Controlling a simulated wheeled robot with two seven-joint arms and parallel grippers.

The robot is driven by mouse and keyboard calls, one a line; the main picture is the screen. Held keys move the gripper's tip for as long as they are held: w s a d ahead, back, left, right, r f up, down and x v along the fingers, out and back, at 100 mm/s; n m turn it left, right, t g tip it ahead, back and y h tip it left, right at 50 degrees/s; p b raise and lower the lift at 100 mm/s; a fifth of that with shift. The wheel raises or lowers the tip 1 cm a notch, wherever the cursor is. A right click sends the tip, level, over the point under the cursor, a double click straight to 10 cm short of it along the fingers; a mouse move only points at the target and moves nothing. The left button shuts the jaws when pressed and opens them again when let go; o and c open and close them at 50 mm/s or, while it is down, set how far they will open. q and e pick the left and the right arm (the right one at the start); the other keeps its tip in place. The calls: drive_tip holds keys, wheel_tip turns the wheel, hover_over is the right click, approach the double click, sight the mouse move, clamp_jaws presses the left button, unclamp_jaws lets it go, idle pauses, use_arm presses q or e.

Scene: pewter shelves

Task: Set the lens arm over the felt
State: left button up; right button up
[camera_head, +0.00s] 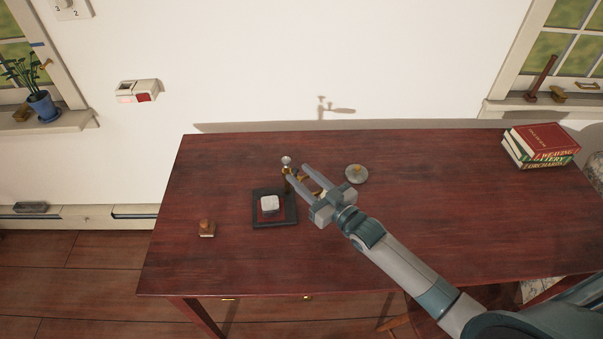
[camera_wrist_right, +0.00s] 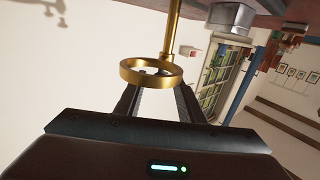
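A brass post with a silvery knob (camera_head: 286,160) stands at the tray's back right corner. My right gripper (camera_head: 298,173) is beside this post, fingers apart. Brass parts show between the fingers, likely the lens arm (camera_head: 302,178). In the right wrist view a brass ring (camera_wrist_right: 151,73) is in front of the fingertips (camera_wrist_right: 158,90), with a brass rod behind it. I cannot tell whether the fingers touch it. The left gripper is out of view.
A small brown stamp-like object (camera_head: 207,228) stands left of the tray. Stacked books (camera_head: 540,145) are at the back right. The wall is close behind the table; its right middle is clear.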

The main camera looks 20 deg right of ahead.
drive_tip(key=shift+w+a, duration=0.1)
drive_tip(key=shift+w, duration=0.25)
clamp_jaws()
